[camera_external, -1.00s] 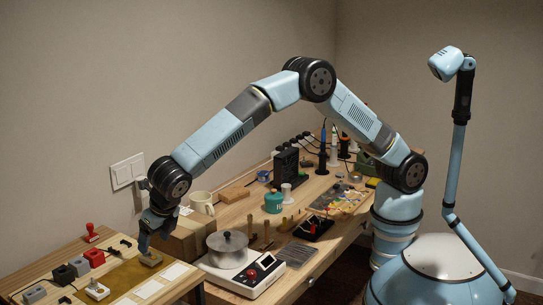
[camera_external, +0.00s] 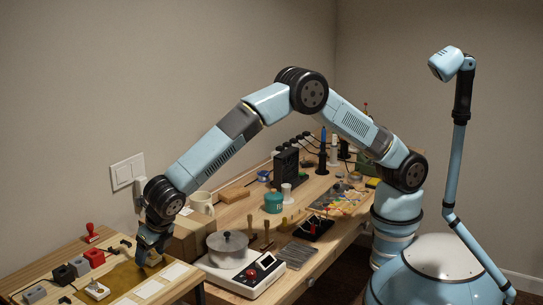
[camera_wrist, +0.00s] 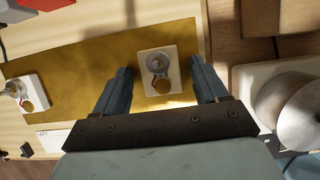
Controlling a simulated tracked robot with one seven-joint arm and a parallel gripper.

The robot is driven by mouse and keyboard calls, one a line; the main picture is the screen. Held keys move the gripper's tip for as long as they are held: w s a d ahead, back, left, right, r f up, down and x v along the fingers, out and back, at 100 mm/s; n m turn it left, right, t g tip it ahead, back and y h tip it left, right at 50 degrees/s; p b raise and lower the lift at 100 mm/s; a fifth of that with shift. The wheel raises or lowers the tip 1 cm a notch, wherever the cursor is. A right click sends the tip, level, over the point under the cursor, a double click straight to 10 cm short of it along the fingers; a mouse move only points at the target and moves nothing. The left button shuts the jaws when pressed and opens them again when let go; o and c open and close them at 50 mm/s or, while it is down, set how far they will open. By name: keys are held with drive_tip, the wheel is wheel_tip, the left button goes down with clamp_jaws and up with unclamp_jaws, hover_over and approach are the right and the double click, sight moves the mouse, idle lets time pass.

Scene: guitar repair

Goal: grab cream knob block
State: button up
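A cream block (camera_wrist: 158,72) with a grey metal knob and a smaller gold knob sits on the mustard mat in the wrist view. My gripper (camera_external: 149,261) is low over the mat in the external view, and its arm end hides most of that block there. In the wrist view my gripper (camera_wrist: 160,69) is open, with one finger to the left of the block and one to the right. Gaps show on both sides of the block. A second, similar pale knob block (camera_wrist: 24,95) stands at the left, also visible in the external view (camera_external: 97,290).
Red (camera_external: 94,258) and grey (camera_external: 79,266) blocks stand on the left bench. Pale cards (camera_external: 149,288) lie along the mat's front edge. A cardboard box (camera_external: 186,243) and a scale with a pot (camera_external: 228,249) stand close to the right.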

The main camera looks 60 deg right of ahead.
drive_tip(key=c, duration=1)
